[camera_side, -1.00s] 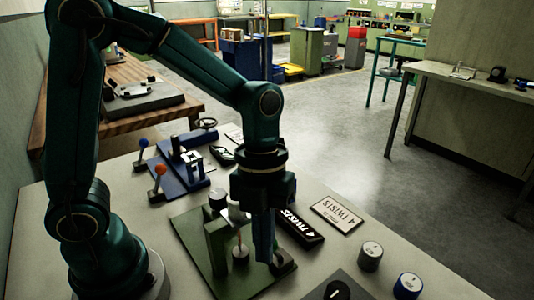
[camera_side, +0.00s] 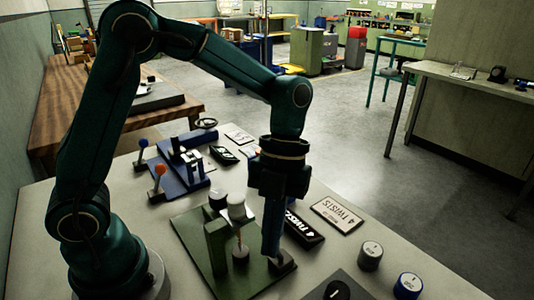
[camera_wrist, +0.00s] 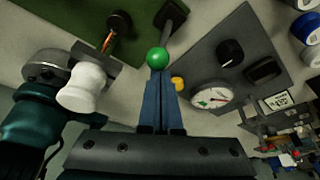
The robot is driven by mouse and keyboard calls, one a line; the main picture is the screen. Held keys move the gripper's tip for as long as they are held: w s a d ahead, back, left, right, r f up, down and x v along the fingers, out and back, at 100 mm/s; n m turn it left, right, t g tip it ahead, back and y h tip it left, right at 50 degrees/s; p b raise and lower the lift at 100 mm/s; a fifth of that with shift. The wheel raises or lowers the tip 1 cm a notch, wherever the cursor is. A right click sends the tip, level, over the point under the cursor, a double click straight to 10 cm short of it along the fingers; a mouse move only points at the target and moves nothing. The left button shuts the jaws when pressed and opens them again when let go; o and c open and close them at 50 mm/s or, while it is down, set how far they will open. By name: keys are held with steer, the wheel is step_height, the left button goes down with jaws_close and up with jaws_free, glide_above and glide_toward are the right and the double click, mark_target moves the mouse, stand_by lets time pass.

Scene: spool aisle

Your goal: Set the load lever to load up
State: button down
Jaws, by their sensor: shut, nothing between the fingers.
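In the wrist view a lever with a green ball knob (camera_wrist: 157,58) and a dark base (camera_wrist: 171,17) stands at the edge of the green plate (camera_wrist: 65,22). My gripper (camera_wrist: 157,80) is shut, its fingertips right at the green knob; I cannot tell whether they touch it. In the side view my gripper (camera_side: 271,257) points down over the right part of the green plate (camera_side: 196,254), beside a dark block (camera_side: 284,262). The green knob is hidden there.
A white knob (camera_side: 237,198) on the green stand (camera_side: 216,246) is close left of my gripper. Blue-knobbed (camera_side: 142,143) and orange-knobbed (camera_side: 160,170) levers stand farther back. A dial gauge (camera_wrist: 212,97) and a grey panel (camera_wrist: 229,75) lie right in the wrist view.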

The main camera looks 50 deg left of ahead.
steer(key=shift+w+r, duration=0.1)
steer(key=shift+w, duration=0.3)
steer(key=shift+w+r, duration=0.1)
steer(key=shift+w, duration=1.45)
steer(key=shift+r, duration=0.1)
steer(key=shift+r, duration=0.75)
steer(key=shift+r, duration=0.1)
steer(key=shift+v, duration=2.45)
steer(key=shift+w, duration=0.1)
